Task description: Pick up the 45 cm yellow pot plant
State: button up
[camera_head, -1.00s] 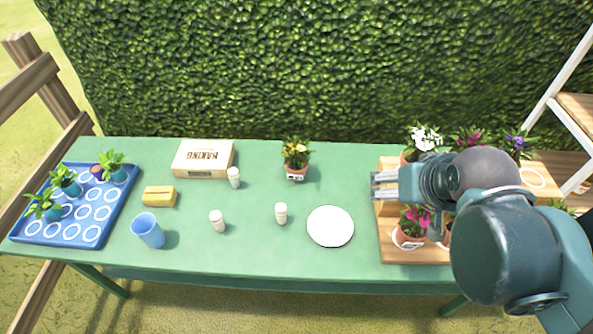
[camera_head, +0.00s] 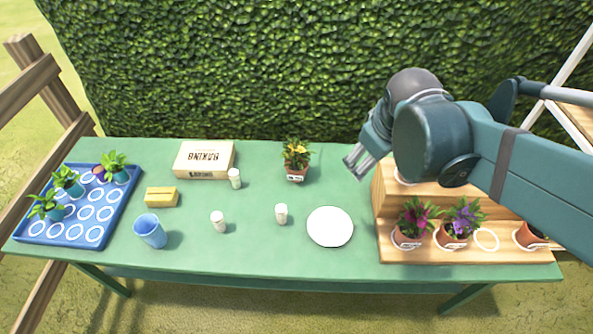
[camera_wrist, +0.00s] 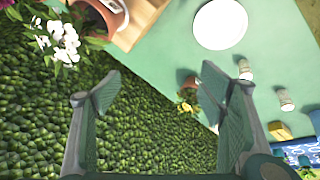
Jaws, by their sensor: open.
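The yellow-flowered pot plant (camera_head: 296,160) stands upright on the green table near its back edge, in a terracotta pot with a white label. In the wrist view the yellow plant (camera_wrist: 188,100) shows between and beyond my fingers, nearer the right finger. My gripper (camera_head: 357,160) is open and empty, to the right of the plant and apart from it, near the wooden stand. In the wrist view my gripper (camera_wrist: 155,95) has its two fingers spread wide, with the hedge behind them.
A wooden stepped stand (camera_head: 400,255) with pink and purple flowers is at the right. A white plate (camera_head: 330,226), white cups, a blue cup (camera_head: 149,231), a yellow block (camera_head: 161,197), a box (camera_head: 204,158) and a blue tray (camera_head: 62,240) occupy the table. The hedge (camera_head: 300,60) rises behind.

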jog(key=w+a+f+n+g+h+p, duration=0.1)
jog(key=w+a+f+n, duration=0.25)
jog(key=w+a, duration=0.2)
jog(key=w+a+f+n+g+p, duration=0.1)
jog(key=w+a+f+n, duration=0.1)
jog(key=w+a+n, duration=0.3)
jog(key=n+h+p, duration=0.2)
jog(key=n, duration=0.6)
send_near(296, 167)
jog(key=shift+w+d+r+g, duration=0.15)
jog(key=shift+w+g, duration=0.25)
jog(key=shift+w, duration=0.35)
jog(key=shift+h, duration=0.3)
jog(key=shift+b+x, duration=0.3)
jog(key=shift+x, duration=1.05)
jog(key=shift+b+x, duration=0.65)
jog(key=shift+x, duration=1.95)
